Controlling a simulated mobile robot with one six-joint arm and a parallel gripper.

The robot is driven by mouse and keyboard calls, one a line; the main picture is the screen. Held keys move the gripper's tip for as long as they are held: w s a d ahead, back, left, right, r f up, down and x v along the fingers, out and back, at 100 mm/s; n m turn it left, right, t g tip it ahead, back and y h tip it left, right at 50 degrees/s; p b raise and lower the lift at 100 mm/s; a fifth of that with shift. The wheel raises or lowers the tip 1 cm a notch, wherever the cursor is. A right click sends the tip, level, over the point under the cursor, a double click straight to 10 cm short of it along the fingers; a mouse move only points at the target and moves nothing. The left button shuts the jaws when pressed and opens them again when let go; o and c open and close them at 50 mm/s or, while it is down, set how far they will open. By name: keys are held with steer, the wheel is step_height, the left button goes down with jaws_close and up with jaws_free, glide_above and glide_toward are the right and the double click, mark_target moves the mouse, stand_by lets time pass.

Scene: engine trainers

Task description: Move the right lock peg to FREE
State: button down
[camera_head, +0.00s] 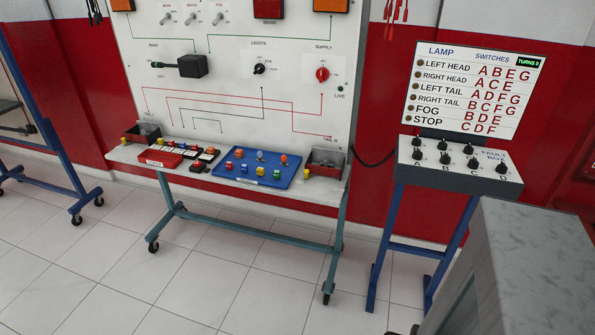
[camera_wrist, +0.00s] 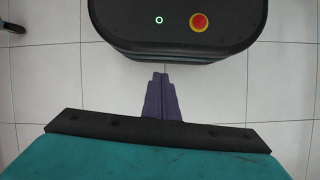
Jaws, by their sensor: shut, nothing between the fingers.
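No part labelled as a lock peg or FREE can be read in these views. The trainer board (camera_head: 230,85) stands on a wheeled frame in the head view. A small yellow part (camera_head: 306,172) sits at the left end of the right-hand bin (camera_head: 327,170) on its shelf; I cannot tell whether it is the right lock peg. A similar yellow part (camera_head: 124,140) sits by the left-hand bin (camera_head: 143,138). My gripper (camera_wrist: 160,76) shows in the wrist view as two purple fingers, shut together and empty, above the tiled floor, apart from the trainer.
A blue tray (camera_head: 225,173) with coloured bulbs and a red tray (camera_head: 160,158) lie on the shelf. The fault box (camera_head: 460,177) with its lamp chart (camera_head: 470,90) stands right. A grey cabinet (camera_head: 530,260) fills the lower right. Floor before the trainer is clear.

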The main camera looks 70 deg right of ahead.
steer(key=w+d+r+m+t+h+p, duration=0.1)
steer(key=w+d+r+m, duration=0.1)
steer(key=w+d+r, duration=0.55)
steer(key=w+d+r+m, duration=0.2)
steer(key=w+d+r, duration=0.15)
steer(key=d, duration=0.65)
steer(key=w+d+r+m+t+h+p, duration=0.1)
steer(key=w+d+r+m, duration=0.1)
steer(key=w+d+r, duration=0.35)
steer(key=w+d+r+m+h, duration=0.1)
steer(key=d+r, duration=0.2)
steer(key=d, duration=0.4)
steer(key=w+d+r+m, duration=0.1)
steer(key=d+r, duration=0.2)
steer(key=d, duration=0.4)
steer(key=s+d+r+m+h, duration=0.1)
steer(key=s+d+r+m, duration=0.1)
steer(key=d+r, duration=0.45)
steer(key=s+d+r+m, duration=0.1)
steer(key=s+d+r, duration=0.25)
steer(key=d, duration=0.55)
steer(key=s+d+r+m+g+h+p, duration=0.1)
steer(key=s+d+r+m, duration=0.4)
steer(key=s+d+r, duration=0.8)
steer(key=s+d+g, duration=0.1)
steer(key=d, duration=0.3)
steer(key=shift+d+r, duration=0.15)
steer(key=shift+r, duration=0.25)
steer(key=shift+p+x, duration=0.85)
steer(key=shift+x, duration=4.15)
